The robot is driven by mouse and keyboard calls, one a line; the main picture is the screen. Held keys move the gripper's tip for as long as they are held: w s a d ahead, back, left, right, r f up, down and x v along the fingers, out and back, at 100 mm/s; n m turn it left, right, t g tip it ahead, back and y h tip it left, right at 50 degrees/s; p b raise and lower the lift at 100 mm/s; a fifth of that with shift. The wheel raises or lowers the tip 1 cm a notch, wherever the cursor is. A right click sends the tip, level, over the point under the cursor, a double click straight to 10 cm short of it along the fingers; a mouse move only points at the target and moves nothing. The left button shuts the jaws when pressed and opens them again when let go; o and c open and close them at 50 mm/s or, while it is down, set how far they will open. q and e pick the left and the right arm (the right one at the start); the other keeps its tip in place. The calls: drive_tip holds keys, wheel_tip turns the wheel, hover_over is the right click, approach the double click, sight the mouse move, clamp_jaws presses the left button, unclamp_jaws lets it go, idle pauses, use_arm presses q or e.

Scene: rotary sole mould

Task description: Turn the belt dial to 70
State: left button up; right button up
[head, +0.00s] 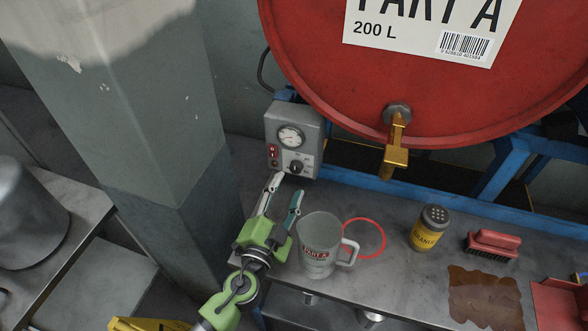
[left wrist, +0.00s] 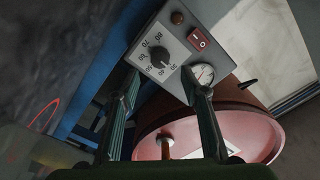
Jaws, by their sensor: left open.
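The belt dial is a dark round knob (head: 296,167) low on the front of a grey control box (head: 309,130) below the red drum. In the left wrist view the knob (left wrist: 160,57) sits on a white plate with a printed number scale; its pointer is too small to read surely. My left gripper (head: 286,188) is open and empty, just below and in front of the box. In the left wrist view its fingertips (left wrist: 161,80) frame the knob from either side, apparently short of it. My right gripper is not in view.
The box also has a gauge (head: 290,137) and a red switch (left wrist: 198,38). A PART A jug (head: 318,255) stands close right of my left gripper, beside a red ring (head: 383,244). A yellow shaker (head: 428,230), red brush (head: 492,244) and brass tap (head: 396,150) are farther right.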

sight(296, 170)
use_arm(q)
drive_tip(key=x, duration=0.6)
drive_tip(key=shift+c, duration=0.4)
drive_tip(key=c, duration=1)
